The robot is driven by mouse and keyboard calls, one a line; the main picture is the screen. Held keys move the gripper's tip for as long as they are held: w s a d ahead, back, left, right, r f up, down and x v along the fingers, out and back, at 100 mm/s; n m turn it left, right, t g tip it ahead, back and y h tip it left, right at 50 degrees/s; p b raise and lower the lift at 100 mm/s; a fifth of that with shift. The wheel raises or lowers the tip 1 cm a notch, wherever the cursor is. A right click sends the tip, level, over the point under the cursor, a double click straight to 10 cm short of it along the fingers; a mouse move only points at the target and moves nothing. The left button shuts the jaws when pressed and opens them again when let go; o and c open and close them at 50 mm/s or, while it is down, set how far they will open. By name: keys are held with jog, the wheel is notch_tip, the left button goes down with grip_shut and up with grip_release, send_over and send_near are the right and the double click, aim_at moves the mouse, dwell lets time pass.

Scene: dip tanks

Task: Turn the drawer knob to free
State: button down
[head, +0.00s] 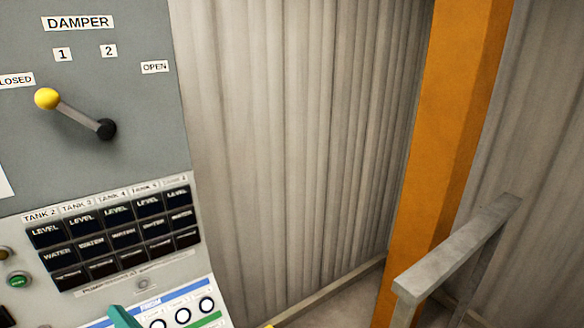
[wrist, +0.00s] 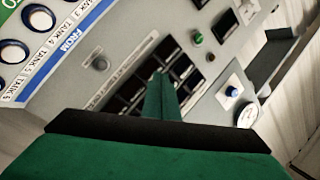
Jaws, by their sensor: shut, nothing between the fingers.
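No knob marked as the drawer knob can be made out in either view. In the wrist view a small blue knob (wrist: 232,91) sits on a light plate at the right, but I cannot tell whether it belongs to a drawer. My gripper (wrist: 161,82) is shut and empty, its green fingers together in front of the dark button grid in the wrist view. It is apart from the blue knob, to its left in the picture. In the head view a teal piece of my gripper (head: 123,317) shows at the bottom edge, over the lower panel.
The damper lever (head: 75,114) has a yellow ball and points toward CLOSED. Below it is a grid of dark level buttons (head: 115,235). A round gauge (wrist: 247,115) sits near the blue knob. An orange post (head: 440,130) and grey rail (head: 450,252) stand right.

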jog(key=s+a+f+n+g+h, duration=0.1)
jog(key=s+a+f+n+g, duration=0.1)
jog(key=s+a+n+g, duration=0.35)
jog(key=d+f+n+g+h, duration=0.2)
jog(key=d+f+g+h, duration=0.2)
jog(key=d+f+h, duration=0.25)
jog(key=w+d+f+m+g+h, duration=0.1)
jog(key=d+f+h, duration=0.3)
jog(key=d, duration=0.7)
jog(key=w+d+f+m+h, duration=0.1)
jog(key=d+f+h, duration=0.3)
jog(key=d, duration=0.6)
jog(key=shift+h, duration=0.25)
jog(key=shift+d+f, duration=0.15)
jog(key=shift+f, duration=3)
jog(key=shift+w, duration=0.25)
jog(key=shift+w+d+r, duration=0.15)
jog(key=shift+w+d, duration=0.2)
jog(key=shift+w, duration=0.05)
jog(key=shift+s+d, duration=0.1)
